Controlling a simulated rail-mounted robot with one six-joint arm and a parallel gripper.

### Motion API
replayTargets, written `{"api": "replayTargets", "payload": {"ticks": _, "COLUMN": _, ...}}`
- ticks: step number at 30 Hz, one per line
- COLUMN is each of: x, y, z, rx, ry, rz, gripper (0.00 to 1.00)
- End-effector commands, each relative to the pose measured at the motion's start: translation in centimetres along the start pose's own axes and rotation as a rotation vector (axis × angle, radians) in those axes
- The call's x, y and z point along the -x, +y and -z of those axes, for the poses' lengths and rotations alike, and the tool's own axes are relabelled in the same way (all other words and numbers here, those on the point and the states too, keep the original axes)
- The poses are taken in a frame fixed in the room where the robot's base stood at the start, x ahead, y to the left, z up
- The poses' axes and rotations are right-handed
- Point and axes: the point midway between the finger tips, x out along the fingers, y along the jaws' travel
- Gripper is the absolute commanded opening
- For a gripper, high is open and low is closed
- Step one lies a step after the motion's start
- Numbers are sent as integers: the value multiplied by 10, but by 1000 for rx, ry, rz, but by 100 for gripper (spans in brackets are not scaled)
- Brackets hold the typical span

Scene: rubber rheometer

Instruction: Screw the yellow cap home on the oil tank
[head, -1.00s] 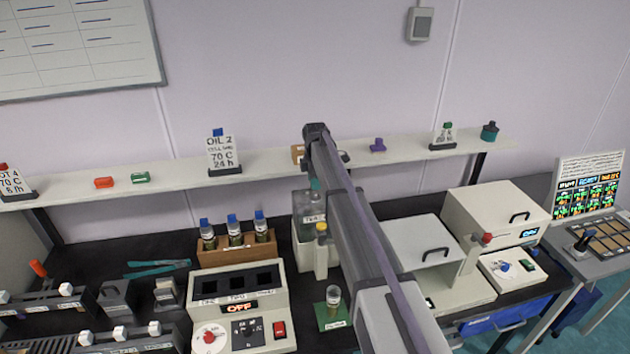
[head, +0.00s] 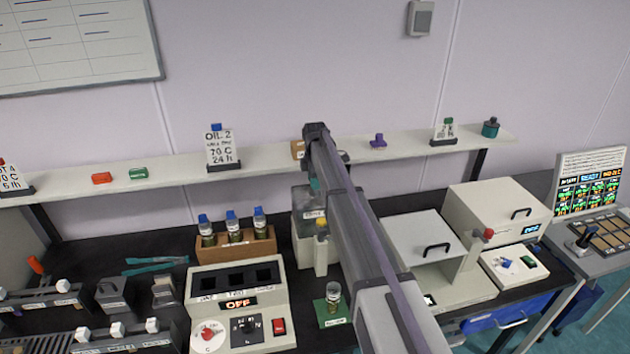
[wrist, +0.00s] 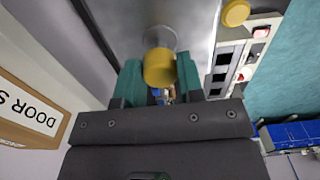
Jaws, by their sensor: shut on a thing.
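The yellow cap (wrist: 159,68) is between the teal fingers of my gripper (wrist: 158,82) in the wrist view. My gripper is shut on it. A pale round neck (wrist: 160,38) shows directly behind the cap; I cannot tell how far the cap is seated on it. The oil tank is a grey box (head: 304,228) in the head view, behind my arm. The teal fingertips (head: 314,184) show just above the tank's top, and the cap is hidden there by my arm.
A white post with a yellow top (head: 321,224) stands in front of the tank. A wooden rack (head: 212,251) of blue-capped bottles is to the left. The wall shelf (head: 270,163) runs close behind my arm. A glass jar (head: 333,293) stands on a green mat in front.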

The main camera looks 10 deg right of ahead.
Motion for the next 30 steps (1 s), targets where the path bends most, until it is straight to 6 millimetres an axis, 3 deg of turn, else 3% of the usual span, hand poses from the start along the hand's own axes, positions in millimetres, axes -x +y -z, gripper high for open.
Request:
{"api": "replayTargets", "payload": {"ticks": 28, "x": -27, "y": 0, "z": 0, "rx": 0, "ry": 0, "rz": 0, "gripper": 8}}
{"api": "replayTargets", "payload": {"ticks": 29, "x": -26, "y": 0, "z": 0, "rx": 0, "ry": 0, "rz": 0, "gripper": 36}}
{"api": "replayTargets", "payload": {"ticks": 30, "x": -25, "y": 0, "z": 0, "rx": 0, "ry": 0, "rz": 0, "gripper": 40}}
